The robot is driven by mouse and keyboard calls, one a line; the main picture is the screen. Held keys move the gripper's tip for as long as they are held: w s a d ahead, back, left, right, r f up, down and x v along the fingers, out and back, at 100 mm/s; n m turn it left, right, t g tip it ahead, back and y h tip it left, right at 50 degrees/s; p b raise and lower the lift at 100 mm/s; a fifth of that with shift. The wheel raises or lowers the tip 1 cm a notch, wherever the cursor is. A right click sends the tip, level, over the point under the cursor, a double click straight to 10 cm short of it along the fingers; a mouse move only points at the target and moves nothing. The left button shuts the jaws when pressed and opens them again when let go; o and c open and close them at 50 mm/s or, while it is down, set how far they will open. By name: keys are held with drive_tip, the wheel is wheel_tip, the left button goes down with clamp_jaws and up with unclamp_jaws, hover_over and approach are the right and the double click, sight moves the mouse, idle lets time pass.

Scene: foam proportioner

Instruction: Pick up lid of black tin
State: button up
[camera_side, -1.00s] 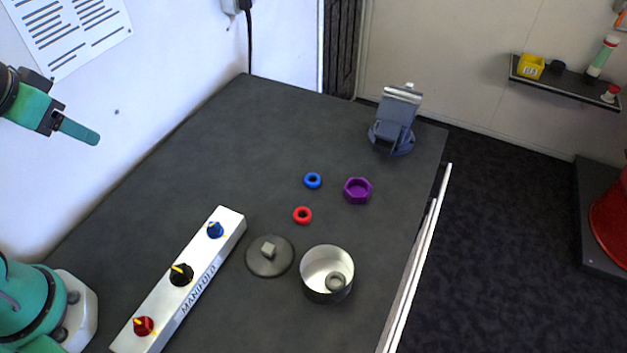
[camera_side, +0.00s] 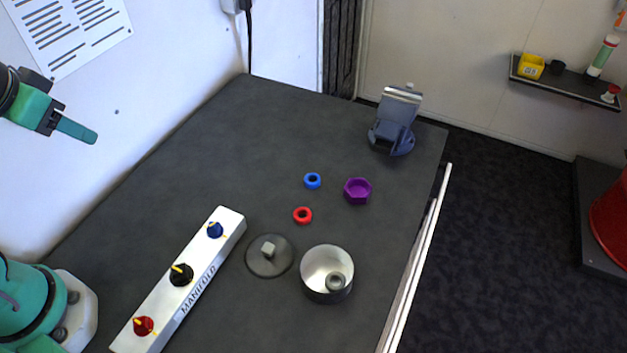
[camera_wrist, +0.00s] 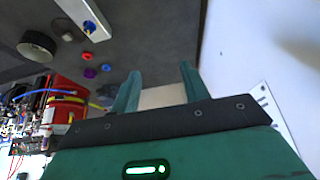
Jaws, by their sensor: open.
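My gripper (camera_side: 92,136) is raised at the upper left in the side view, far from the lid. In the wrist view its two green fingers (camera_wrist: 158,85) are spread with nothing between them.
A white manifold bar (camera_side: 190,275) with blue, black and red valves lies left of the lid. A red ring (camera_side: 302,215), a blue ring (camera_side: 313,181) and a purple nut (camera_side: 357,191) lie behind it. A grey-blue vise (camera_side: 394,125) stands at the far edge. The bench's far left is clear.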

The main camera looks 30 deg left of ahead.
drive_tip(key=shift+w+d, duration=0.1)
drive_tip(key=g, duration=0.6)
approach(268, 247)
drive_tip(key=shift+a+f, duration=0.2)
drive_tip(key=shift+a, duration=0.05)
drive_tip(key=shift+d+f, duration=0.15)
drive_tip(key=shift+d, duration=0.05)
drive_tip(key=shift+s+f, duration=0.2)
drive_tip(key=shift+f, duration=3.7)
clamp_jaws()
